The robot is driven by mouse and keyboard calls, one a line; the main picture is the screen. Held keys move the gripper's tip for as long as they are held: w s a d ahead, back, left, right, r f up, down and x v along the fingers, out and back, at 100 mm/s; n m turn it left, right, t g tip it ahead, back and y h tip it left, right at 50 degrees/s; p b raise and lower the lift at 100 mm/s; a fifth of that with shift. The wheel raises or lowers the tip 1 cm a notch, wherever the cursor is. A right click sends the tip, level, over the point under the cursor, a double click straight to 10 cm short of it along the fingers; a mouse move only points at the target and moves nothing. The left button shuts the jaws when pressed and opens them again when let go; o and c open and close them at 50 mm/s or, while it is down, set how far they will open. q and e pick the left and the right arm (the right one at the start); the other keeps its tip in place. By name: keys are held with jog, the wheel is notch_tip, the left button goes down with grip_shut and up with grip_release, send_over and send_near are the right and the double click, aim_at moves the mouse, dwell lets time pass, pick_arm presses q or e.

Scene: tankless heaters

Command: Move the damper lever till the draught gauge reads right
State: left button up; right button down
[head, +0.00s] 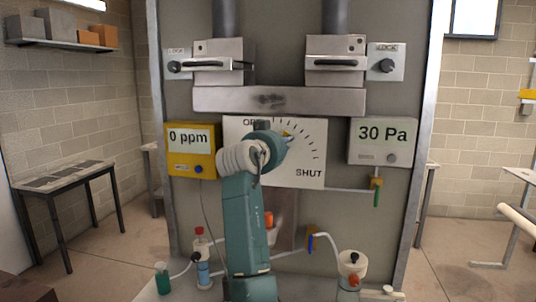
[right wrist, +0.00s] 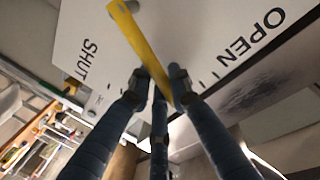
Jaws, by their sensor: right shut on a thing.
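The draught gauge (head: 382,136) is a grey box on the right of the panel and reads 30 Pa. The white damper plate (head: 308,165), marked OPEN and SHUT with a ring of ticks, is in the middle, partly covered by my right arm. In the right wrist view the damper lever (right wrist: 137,35) is a long yellow bar across the plate (right wrist: 190,30). My right gripper (right wrist: 160,84) is shut on the lever near its lower end. In the head view that grip is mostly hidden behind my wrist. My left gripper is in neither view.
A yellow 0 ppm meter (head: 191,150) hangs left of the plate. Two latched handles (head: 335,64) and a grey duct (head: 280,100) are above. Bottles (head: 202,262) and a white pot (head: 351,264) stand below. A pipe with a green-handled valve (head: 376,190) is at right.

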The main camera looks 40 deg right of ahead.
jog(key=shift+s+d+f+m+b, duration=0.25)
jog(key=shift+f+m+b, duration=0.15)
jog(key=shift+m, duration=0.1)
jog(key=m+b, duration=0.1)
jog(key=s+d+f+m+y+b, duration=0.1)
jog(key=shift+s+f+m, duration=0.15)
jog(key=shift+f+m, duration=0.05)
jog(key=shift+m, duration=0.2)
jog(key=shift+s+d+f+m+b, duration=0.3)
jog(key=shift+m+b, duration=0.1)
jog(key=shift+m, duration=0.1)
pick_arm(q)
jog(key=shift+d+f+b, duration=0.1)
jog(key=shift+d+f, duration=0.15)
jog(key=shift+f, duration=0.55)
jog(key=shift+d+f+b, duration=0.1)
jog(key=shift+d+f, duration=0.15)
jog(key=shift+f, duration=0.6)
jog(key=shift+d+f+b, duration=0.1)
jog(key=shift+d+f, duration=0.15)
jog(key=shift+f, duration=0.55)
pick_arm(e)
jog(key=shift+s+d+f+m+t+y, duration=0.1)
jog(key=shift+f+m+t+y, duration=0.25)
jog(key=shift+m, duration=0.25)
jog(key=c, duration=1.6)
grip_release()
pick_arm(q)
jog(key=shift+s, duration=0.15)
